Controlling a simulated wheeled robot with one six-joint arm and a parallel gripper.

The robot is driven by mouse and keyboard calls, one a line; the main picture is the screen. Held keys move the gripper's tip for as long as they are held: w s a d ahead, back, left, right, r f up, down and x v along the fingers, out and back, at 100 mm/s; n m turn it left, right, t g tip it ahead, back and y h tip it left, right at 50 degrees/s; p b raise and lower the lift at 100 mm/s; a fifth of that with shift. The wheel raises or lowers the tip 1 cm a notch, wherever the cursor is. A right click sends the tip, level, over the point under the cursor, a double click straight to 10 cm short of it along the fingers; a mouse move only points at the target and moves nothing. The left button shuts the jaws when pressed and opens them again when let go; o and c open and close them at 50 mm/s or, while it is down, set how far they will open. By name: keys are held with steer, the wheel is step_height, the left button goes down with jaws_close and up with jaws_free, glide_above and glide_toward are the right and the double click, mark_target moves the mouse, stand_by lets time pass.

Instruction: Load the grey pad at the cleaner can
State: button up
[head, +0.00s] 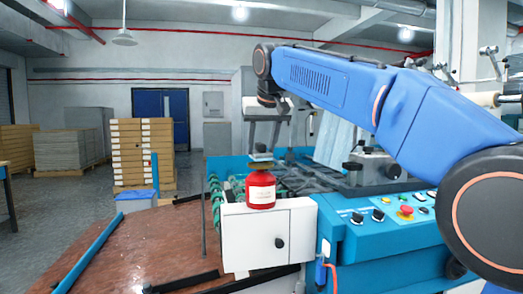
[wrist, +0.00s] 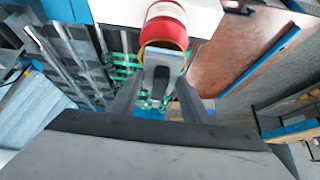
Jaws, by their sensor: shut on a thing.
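The red cleaner can (head: 260,191) with a pale label stands upright on a white cabinet. In the wrist view the can (wrist: 165,12) shows red with a yellowish rim at its top. My gripper (head: 262,146) points down directly above the can. It is shut on the grey pad (head: 261,157), which sits at or just above the can's top; I cannot tell if they touch. In the wrist view the pad (wrist: 163,57) lies between the two dark fingers of my gripper (wrist: 158,88) and overlaps the can's rim.
The white cabinet (head: 240,238) adjoins a blue machine panel (head: 375,240) with knobs and a red button. A brown table (head: 130,240) lies to the left. Rollers and green parts stand behind the can. Stacked boxes (head: 142,150) are farther back.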

mark_target(262, 144)
steer(key=shift+r, duration=2.7)
